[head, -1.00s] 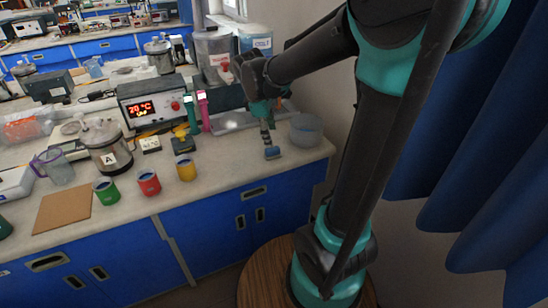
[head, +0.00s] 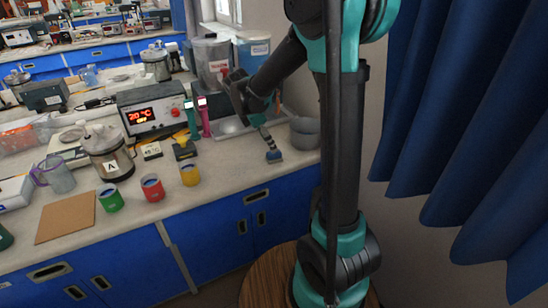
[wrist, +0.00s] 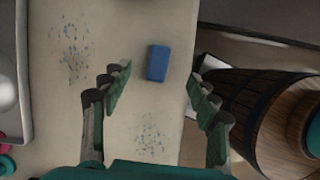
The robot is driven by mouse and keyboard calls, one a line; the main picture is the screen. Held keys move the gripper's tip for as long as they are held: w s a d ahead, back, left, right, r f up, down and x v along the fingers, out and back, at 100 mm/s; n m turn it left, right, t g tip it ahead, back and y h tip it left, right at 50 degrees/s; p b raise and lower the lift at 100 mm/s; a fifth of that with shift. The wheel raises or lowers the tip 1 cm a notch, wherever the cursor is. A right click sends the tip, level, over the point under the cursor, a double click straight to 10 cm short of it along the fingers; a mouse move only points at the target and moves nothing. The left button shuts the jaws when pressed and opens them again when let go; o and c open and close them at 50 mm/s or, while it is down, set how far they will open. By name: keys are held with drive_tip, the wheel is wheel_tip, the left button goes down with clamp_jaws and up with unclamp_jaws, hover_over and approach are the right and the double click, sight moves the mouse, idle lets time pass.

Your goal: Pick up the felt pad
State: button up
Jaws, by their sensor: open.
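The felt pad appears as a small blue rectangular block (wrist: 158,62) lying flat on the pale bench in the wrist view. In the head view the blue pad (head: 274,157) lies near the bench's front edge, at the right end. My gripper (wrist: 160,82) is open, its two teal-and-grey fingers apart. The pad shows beyond and between the fingertips, with bare bench around it; nothing is held. In the head view my gripper (head: 268,140) points down just above the pad; the exact gap is hard to tell.
A grey bowl (head: 305,133) stands right behind the pad. Red (head: 152,188), green (head: 110,198) and yellow (head: 190,174) cups stand to the left, with a heater unit (head: 154,112) behind. The wrist view shows a wooden round stool or barrel (wrist: 255,115) beyond the bench edge.

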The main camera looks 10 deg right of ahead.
drive_tip(key=shift+x, duration=3.3)
drive_tip(key=shift+a, duration=0.15)
drive_tip(key=shift+c, duration=0.3)
drive_tip(key=c, duration=1.1)
wheel_tip(320, 180, up, 20)
